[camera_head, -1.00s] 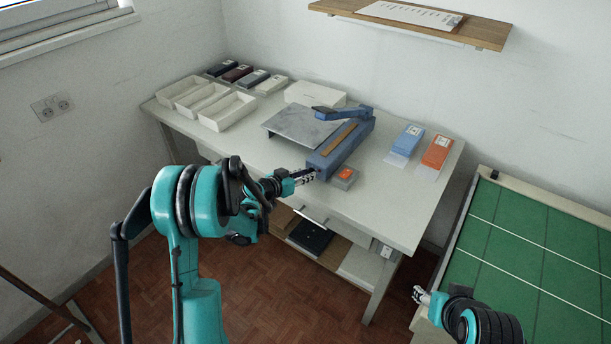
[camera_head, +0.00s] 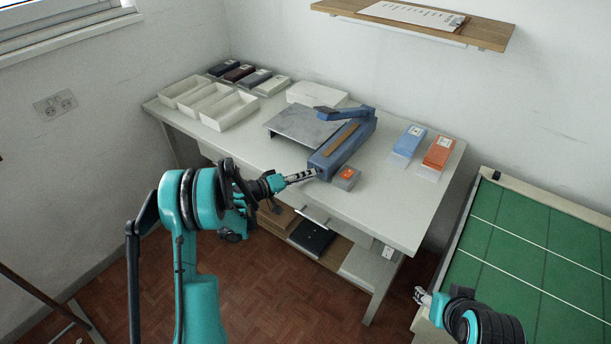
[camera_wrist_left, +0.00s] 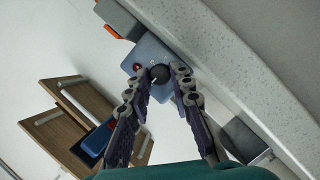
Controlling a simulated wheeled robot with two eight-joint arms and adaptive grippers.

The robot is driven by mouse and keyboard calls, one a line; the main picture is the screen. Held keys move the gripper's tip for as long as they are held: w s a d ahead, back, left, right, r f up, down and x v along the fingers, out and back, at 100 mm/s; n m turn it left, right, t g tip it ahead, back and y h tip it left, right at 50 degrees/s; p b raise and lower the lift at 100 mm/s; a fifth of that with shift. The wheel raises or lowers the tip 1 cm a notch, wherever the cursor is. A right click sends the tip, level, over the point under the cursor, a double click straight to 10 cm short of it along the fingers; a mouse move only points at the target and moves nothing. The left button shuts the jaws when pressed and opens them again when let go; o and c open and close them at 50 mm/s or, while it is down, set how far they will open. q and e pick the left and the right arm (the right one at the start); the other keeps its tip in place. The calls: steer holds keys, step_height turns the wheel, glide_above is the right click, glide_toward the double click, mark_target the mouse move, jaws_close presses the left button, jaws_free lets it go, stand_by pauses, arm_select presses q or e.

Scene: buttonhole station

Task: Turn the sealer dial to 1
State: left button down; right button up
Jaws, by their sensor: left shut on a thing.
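The blue sealer (camera_head: 345,143) stands on the white table with its lever arm at the back. Its dial (camera_wrist_left: 160,74), a round black knob with a small pale mark, is on the end face, beside a small red-orange light (camera_wrist_left: 137,67). The scale numbers are too small to read. My left gripper (camera_head: 314,174) is at this end face; in the left wrist view its fingers (camera_wrist_left: 156,84) lie on either side of the dial, shut on it. In the head view the dial is hidden by the fingers. My right gripper (camera_head: 422,296) is at the lower right, away from the sealer.
A grey box with an orange button (camera_head: 347,178) sits close beside the sealer's end. A grey plate (camera_head: 300,125) adjoins the sealer. White trays (camera_head: 228,110) stand at left, blue and orange packs at right. The table's front edge is near my left gripper.

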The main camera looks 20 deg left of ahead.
arm_select(q)
steer(key=shift+f+n, duration=0.1)
steer(key=shift+n, duration=0.2)
stand_by(0.4)
steer(key=c, duration=1.3)
jaws_free()
steer(key=shift+v, duration=4)
